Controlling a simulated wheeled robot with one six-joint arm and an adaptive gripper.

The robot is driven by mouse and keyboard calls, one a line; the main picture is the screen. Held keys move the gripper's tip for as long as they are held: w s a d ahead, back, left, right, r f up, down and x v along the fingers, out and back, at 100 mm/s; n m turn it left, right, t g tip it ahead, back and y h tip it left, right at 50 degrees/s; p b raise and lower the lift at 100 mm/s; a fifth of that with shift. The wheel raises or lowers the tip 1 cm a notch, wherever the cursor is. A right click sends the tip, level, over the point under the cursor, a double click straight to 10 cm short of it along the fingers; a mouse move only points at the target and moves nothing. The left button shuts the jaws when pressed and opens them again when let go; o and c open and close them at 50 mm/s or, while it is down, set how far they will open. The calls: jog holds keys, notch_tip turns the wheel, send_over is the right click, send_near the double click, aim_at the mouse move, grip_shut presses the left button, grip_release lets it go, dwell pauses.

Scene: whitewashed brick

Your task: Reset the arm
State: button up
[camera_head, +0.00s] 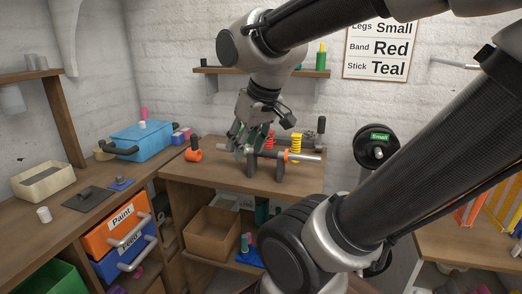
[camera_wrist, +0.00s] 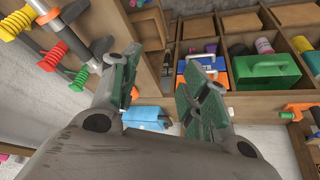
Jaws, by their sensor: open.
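My gripper (camera_head: 249,137) hangs over the workbench in the middle of the head view, just above and to the left of a rod on dark supports (camera_head: 284,157). In the wrist view my gripper (camera_wrist: 160,95) shows two green-padded fingers spread apart with nothing between them. My arm runs from the upper right across the head view.
A red spring (camera_head: 269,140) and a yellow spring (camera_head: 296,147) stand on the bench (camera_head: 220,175). A blue box (camera_head: 142,139) sits at left above an orange Paint drawer (camera_head: 117,228). A wall sign (camera_head: 382,48) hangs behind my arm. A black reel labelled Small (camera_head: 366,151) is at right.

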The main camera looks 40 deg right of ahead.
jog(key=shift+m+g, duration=0.3)
jog(key=shift+g, duration=0.2)
jog(key=s, duration=0.5)
jog(key=shift+d+f, duration=0.15)
jog(key=shift+d, duration=0.15)
